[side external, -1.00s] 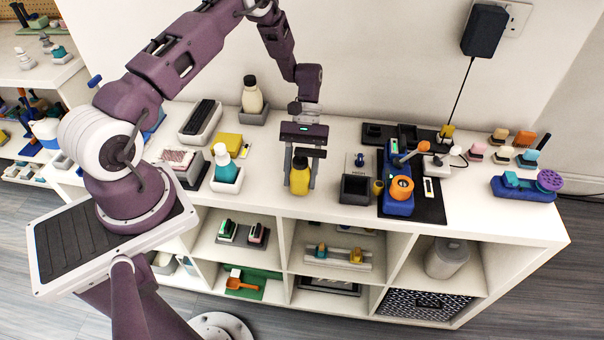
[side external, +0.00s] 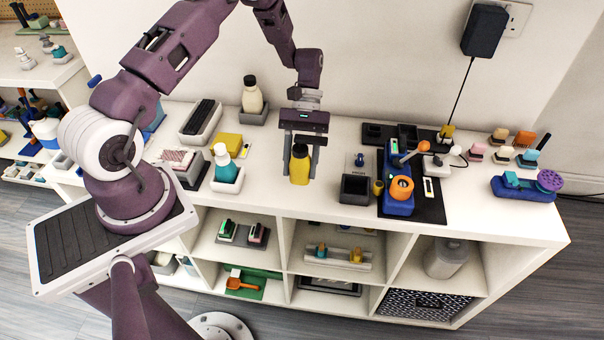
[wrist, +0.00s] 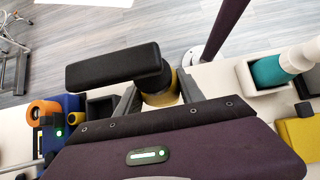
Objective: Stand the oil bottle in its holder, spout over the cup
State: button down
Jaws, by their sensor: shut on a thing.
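The oil bottle (side external: 299,168) is yellow with a black top. My gripper (side external: 300,170) is shut on it and holds it upright, seemingly a little above the white table top. In the wrist view the bottle's yellow body (wrist: 160,98) shows between my fingers (wrist: 160,92), partly hidden under its long black spout (wrist: 110,66), which points left. The holder (side external: 355,189), a dark open square box, stands empty to the right of the bottle; it also shows in the wrist view (wrist: 99,108). A small yellow cup (side external: 377,188) stands just right of the holder.
A blue stand with an orange ring (side external: 401,188) is right of the cup. A teal pump bottle (side external: 224,165) in a white tray stands to the left. A cream bottle (side external: 252,97) is behind. The table's front edge lies close in front of the bottle.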

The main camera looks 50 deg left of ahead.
jog(key=w+d+r, duration=0.4)
jog(key=w+d, duration=0.4)
jog(key=w, duration=0.2)
jog(key=shift+w+d, duration=0.35)
jog(key=shift+r, duration=0.1)
jog(key=shift+f, duration=3.4)
jog(key=shift+f, duration=0.35)
jog(key=c, duration=0.6)
grip_release()
jog(key=shift+c, duration=0.2)
